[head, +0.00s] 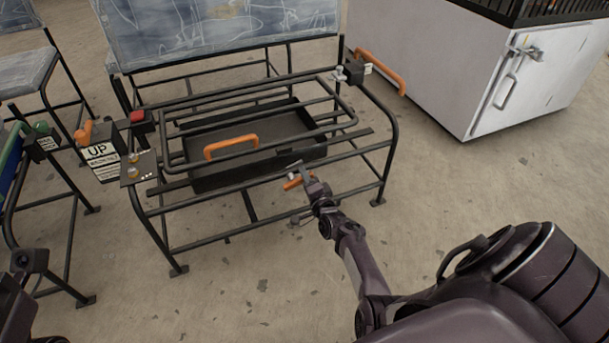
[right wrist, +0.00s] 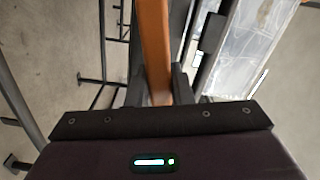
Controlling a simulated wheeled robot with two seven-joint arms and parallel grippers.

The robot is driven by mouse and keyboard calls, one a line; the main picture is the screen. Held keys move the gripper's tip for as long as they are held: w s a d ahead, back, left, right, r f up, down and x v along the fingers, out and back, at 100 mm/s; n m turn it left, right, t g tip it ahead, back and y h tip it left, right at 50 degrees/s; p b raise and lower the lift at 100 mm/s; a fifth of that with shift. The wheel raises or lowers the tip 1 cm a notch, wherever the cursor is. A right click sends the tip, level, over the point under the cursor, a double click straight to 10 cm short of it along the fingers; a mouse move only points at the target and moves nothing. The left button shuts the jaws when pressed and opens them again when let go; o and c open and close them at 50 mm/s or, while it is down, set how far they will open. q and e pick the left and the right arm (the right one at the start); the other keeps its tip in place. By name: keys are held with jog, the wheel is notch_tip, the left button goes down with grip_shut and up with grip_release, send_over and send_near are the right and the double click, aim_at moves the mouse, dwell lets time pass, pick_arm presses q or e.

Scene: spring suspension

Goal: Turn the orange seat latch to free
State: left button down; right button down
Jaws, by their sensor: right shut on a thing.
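The black tubular seat frame (head: 385,160) stands ahead of me, with an inner hinged frame lying flat over a dark tray. My right gripper (head: 300,184) is at the front rail of the seat, right of centre. It is shut on the orange seat latch (head: 291,183), a short bar sticking out left of the jaws. In the right wrist view the orange bar (right wrist: 155,45) runs up from between the fingers; its lower end is hidden by the gripper. Dark parts of my left arm show at the bottom left, but its fingertips are not visible.
An orange lever (head: 380,72) is at the seat's right corner. A white cabinet (head: 440,70) stands back right. The front floor is clear.

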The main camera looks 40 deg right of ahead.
jog(key=shift+f+m, duration=0.45)
jog(key=shift+m, duration=0.65)
jog(key=shift+f+m, duration=0.1)
jog(key=shift+m, duration=0.2)
jog(key=shift+s, duration=0.1)
jog(key=c, duration=1.3)
grip_release()
jog(key=shift+d, duration=0.1)
